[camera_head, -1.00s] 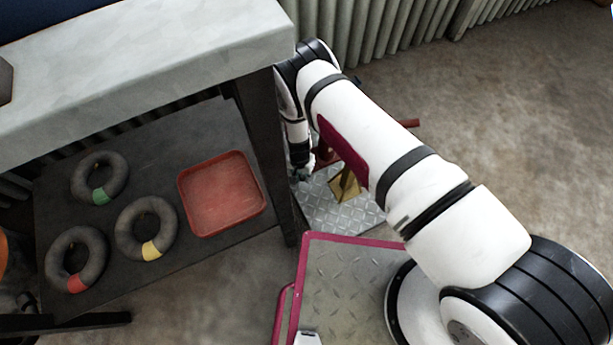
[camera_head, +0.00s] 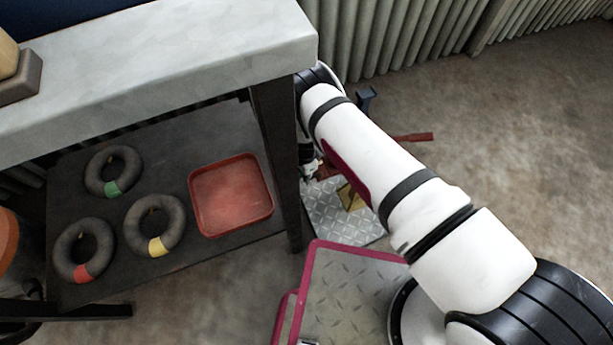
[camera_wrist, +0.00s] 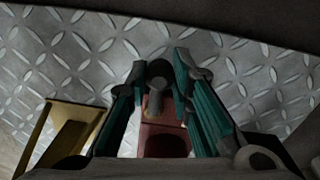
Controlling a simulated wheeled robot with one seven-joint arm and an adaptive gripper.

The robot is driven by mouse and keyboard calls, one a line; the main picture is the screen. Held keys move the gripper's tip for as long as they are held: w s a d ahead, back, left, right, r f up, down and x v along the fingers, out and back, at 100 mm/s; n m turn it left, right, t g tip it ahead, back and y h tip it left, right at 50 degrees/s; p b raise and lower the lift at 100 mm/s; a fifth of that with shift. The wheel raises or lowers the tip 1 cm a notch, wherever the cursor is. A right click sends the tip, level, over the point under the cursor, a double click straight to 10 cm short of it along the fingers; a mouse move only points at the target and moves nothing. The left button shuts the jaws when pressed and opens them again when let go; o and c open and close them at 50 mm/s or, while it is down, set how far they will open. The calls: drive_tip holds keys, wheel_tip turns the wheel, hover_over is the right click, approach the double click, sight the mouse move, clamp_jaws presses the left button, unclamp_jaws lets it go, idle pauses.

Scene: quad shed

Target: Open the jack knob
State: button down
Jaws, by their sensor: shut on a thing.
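The jack is red and stands on a diamond-plate metal sheet (camera_head: 328,222). Its red body (camera_wrist: 165,140) shows between my fingers in the wrist view, with a small dark grey round knob (camera_wrist: 159,72) at its far end. My gripper (camera_wrist: 160,82) has teal finger pads on either side of this knob and is shut on it. In the head view my gripper (camera_head: 309,168) is small and partly hidden beside the table leg. A red bar (camera_head: 414,137) sticks out right of my arm, which hides most of the jack.
A brass-yellow bracket (camera_wrist: 62,130) stands left of my fingers; it also shows in the head view (camera_head: 350,197). A table leg (camera_head: 277,160) is close left of my arm. The lower shelf holds a red tray (camera_head: 231,196) and several dark rings (camera_head: 155,225).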

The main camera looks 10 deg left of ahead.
idle(0.4)
drive_tip(key=c, duration=1.4)
unclamp_jaws()
drive_tip(key=r, duration=1.2)
drive_tip(key=shift+w+a, duration=0.2)
drive_tip(key=shift+w, duration=0.05)
drive_tip(key=shift+d, duration=0.1)
